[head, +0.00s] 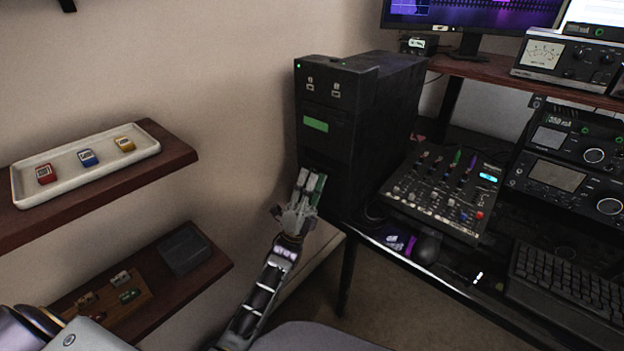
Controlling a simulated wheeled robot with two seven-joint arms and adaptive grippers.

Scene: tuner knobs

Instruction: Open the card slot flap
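A black tower unit (365,115) stands at the left end of the desk. Its front has two small marked icons near the top and a green display (315,124) below them. A dark recess or panel edge shows lower on this front, just above my gripper. I cannot make out the card slot flap clearly; my gripper covers part of that area. My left gripper (311,184) is up against or very near the lower front of the tower. A thin green edge shows at its fingers. I cannot tell whether the fingers are apart. My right gripper is not in view.
A white tray (18,190) with red, blue and yellow cartridges is on the upper left shelf. The lower shelf bears a dark box (185,250) and small parts. A mixer (445,190), mouse (426,249) and keyboard (570,285) lie right of the tower.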

